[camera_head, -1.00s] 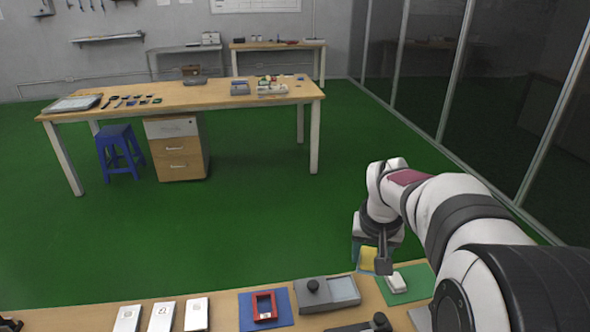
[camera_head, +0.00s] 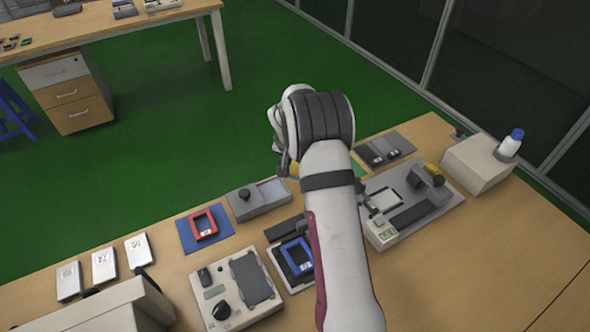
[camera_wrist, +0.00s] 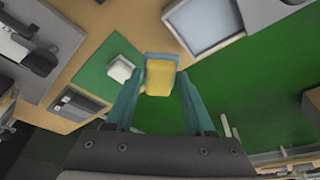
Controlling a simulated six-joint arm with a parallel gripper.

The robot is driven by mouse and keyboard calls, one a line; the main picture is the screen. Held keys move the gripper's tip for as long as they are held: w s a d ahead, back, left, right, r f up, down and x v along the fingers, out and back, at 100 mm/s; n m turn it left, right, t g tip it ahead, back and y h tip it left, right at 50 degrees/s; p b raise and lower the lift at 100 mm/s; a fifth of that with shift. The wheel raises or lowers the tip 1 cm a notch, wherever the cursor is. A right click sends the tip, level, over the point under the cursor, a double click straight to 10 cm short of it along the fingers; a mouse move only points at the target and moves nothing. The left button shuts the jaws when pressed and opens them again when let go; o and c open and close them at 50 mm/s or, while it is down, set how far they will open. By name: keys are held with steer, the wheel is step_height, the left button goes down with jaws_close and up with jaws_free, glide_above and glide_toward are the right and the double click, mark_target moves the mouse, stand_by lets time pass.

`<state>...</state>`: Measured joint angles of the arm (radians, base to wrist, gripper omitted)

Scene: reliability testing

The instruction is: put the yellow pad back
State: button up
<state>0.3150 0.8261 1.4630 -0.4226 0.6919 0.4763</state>
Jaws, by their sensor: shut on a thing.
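The yellow pad (camera_wrist: 161,78) is between the two teal fingers of my gripper (camera_wrist: 160,82) in the wrist view, and the gripper is shut on it. A blue-grey edge shows behind the pad's far end. A green mat (camera_wrist: 97,82) lies left of the pad, with a small white block (camera_wrist: 121,69) on it. In the head view a bit of yellow pad (camera_head: 294,170) shows beside my gripper (camera_head: 287,168). My arm hides most of the pad and the green mat there.
A grey box with a pale window (camera_head: 272,191) is left of my arm. A red frame (camera_head: 204,225) lies on a blue mat. A blue frame (camera_head: 297,254) and a grey device (camera_head: 235,290) are nearer. A grey fixture (camera_head: 410,205) and white box with bottle (camera_head: 478,163) stand right.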

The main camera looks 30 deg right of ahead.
steer(key=shift+f, duration=0.9)
steer(key=shift+f, duration=0.1)
steer(key=shift+f, duration=0.35)
steer(key=shift+f, duration=0.15)
steer(key=o, duration=1.1)
